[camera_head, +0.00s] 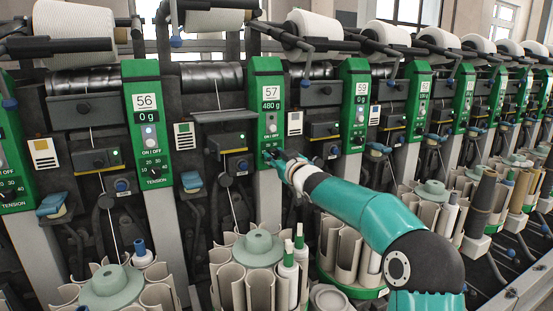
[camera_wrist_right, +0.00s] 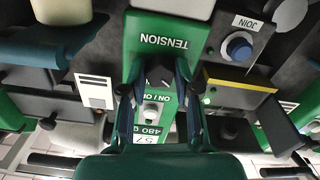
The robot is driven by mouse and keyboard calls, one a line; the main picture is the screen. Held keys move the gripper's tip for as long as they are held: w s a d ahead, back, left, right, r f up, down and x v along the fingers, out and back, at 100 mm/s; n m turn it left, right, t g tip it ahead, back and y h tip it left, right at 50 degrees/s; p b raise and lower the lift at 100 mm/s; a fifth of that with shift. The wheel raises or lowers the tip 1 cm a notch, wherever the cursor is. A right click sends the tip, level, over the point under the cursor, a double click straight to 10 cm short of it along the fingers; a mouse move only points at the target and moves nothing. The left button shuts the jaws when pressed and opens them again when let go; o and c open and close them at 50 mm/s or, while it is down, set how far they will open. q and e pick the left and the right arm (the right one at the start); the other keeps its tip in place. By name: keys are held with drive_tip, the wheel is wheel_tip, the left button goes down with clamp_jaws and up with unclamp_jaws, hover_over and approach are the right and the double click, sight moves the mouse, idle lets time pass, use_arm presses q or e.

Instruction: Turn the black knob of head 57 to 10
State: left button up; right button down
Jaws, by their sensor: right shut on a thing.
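Head 57 is a green panel (camera_head: 266,95) in the middle of the head view, with a "57" label and a display reading 480 g. My right gripper (camera_head: 272,155) reaches its lower part, at knob height, and covers the knob there. In the right wrist view the panel is upside down. The black knob (camera_wrist_right: 158,76) sits under the word TENSION, between the two fingertips of my right gripper (camera_wrist_right: 157,78), which is shut on it. The scale numbers around the knob are hidden or too small to read. My left gripper is not in view.
Head 56's panel (camera_head: 148,115) stands to the left, reading 0 g, and head 59's panel (camera_head: 355,105) to the right. A blue JOIN button (camera_wrist_right: 238,46) is beside the knob in the right wrist view. Bobbin holders (camera_head: 258,247) stand below the panels.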

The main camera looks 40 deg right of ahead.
drive_tip(key=n, duration=0.4)
drive_tip(key=shift+f+b, duration=0.2)
drive_tip(key=shift+b, duration=0.15)
drive_tip(key=shift+a, duration=0.1)
drive_tip(key=c, duration=0.8)
unclamp_jaws()
drive_tip(key=shift+c, duration=0.2)
drive_tip(key=shift+r, duration=0.1)
drive_tip(key=shift+s, duration=0.1)
